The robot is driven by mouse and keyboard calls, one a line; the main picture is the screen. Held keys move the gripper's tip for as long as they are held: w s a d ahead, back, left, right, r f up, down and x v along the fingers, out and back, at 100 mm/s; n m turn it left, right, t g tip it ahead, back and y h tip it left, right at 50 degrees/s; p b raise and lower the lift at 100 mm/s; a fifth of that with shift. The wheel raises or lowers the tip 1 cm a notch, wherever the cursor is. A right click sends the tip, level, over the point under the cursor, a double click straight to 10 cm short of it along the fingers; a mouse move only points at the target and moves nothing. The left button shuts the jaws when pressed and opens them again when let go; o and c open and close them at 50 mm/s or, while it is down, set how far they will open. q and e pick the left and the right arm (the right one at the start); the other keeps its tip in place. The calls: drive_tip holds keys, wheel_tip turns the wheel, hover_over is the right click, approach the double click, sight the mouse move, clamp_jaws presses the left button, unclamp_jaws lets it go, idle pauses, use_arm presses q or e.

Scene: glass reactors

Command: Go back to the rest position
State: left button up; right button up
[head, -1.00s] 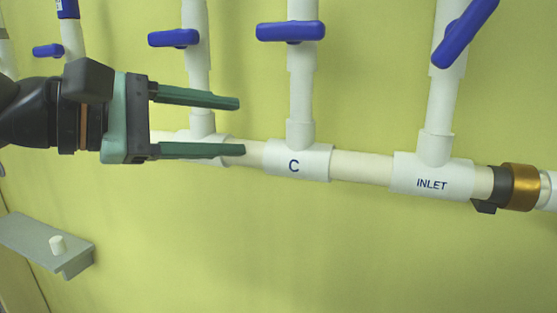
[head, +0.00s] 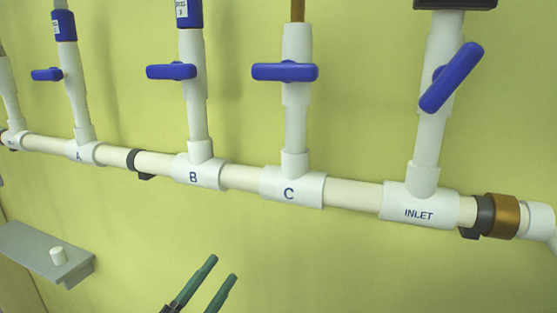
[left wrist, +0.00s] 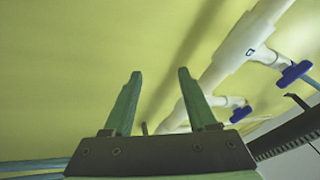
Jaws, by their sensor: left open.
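My right gripper is not in either view.
A white pipe (head: 346,192) runs across the wall with branches marked A, B, C and INLET. Blue valve handles (head: 285,72) sit on the branches. The INLET handle (head: 452,78) is tilted. A grey shelf (head: 40,250) with a small white knob is at lower left.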

use_arm(q)
drive_tip(key=s+a+f+n+g+y, duration=0.25)
drive_tip(key=f+n+y, duration=0.45)
drive_tip(key=f, duration=0.6)
drive_tip(key=s+a+f+n+g+y+p, duration=0.2)
drive_tip(key=s+f+n+g, duration=0.5)
drive_tip(key=s+f, duration=1.2)
drive_tip(key=a+f+n, duration=0.1)
drive_tip(key=n, duration=0.2)
drive_tip(key=shift+s+f, duration=0.25)
drive_tip(key=shift+f, duration=0.05)
